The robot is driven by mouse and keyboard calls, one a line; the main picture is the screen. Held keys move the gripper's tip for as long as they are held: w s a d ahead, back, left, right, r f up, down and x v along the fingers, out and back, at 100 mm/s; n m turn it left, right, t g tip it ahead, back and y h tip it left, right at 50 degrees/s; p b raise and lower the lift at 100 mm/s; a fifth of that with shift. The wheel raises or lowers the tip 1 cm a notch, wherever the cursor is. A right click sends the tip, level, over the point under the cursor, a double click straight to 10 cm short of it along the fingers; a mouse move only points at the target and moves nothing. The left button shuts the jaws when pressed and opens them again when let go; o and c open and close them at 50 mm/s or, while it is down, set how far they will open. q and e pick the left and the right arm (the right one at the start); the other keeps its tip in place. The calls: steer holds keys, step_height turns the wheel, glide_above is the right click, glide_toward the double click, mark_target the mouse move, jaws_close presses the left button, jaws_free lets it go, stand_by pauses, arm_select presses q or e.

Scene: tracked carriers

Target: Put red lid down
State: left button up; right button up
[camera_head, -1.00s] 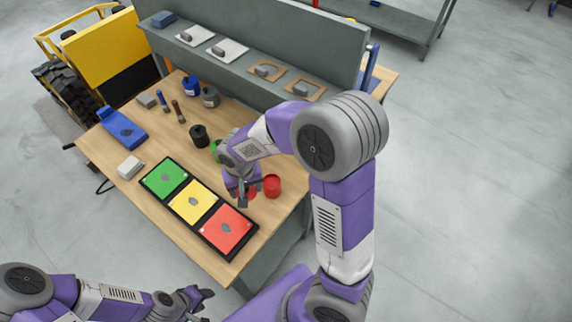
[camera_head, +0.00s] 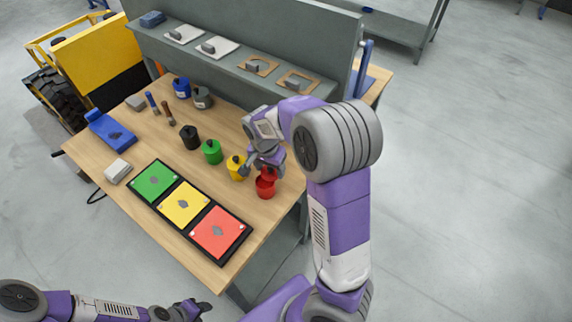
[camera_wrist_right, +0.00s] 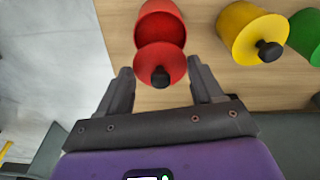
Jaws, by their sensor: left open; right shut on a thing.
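My right gripper (camera_head: 262,172) is shut on the red lid (camera_wrist_right: 160,62), which has a black knob. In the right wrist view the lid sits between the fingertips and overlaps the near rim of the open red can (camera_wrist_right: 161,22). In the head view the lid (camera_head: 268,173) shows right over the red can (camera_head: 265,189), at the table's right edge. I cannot tell whether the lid touches the can. My left gripper (camera_head: 203,306) is open and empty, low in the head view, away from the table.
A yellow can (camera_head: 236,168), a green can (camera_head: 212,152) and a black can (camera_head: 190,137), all lidded, stand in a row left of the red can. A tray (camera_head: 158,208) with green, yellow and red squares lies in front. A grey shelf (camera_head: 225,62) stands behind.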

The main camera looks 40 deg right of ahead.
steer(key=d, duration=0.2)
steer(key=w+d+f+b, duration=0.1)
steer(key=d, duration=0.2)
steer(key=w+d, duration=0.1)
steer(key=d, duration=0.1)
steer(key=shift+w+d+f, duration=0.1)
steer(key=shift+d+f, duration=0.15)
steer(key=shift+d, duration=0.1)
steer(key=shift+f+b, duration=0.45)
steer(key=shift+f, duration=0.35)
steer(key=shift+d+f+b, duration=0.15)
steer(key=shift+f+b, duration=0.6)
steer(key=shift+f, duration=1.25)
steer(key=shift+f, duration=0.2)
steer(key=o, duration=1.1)
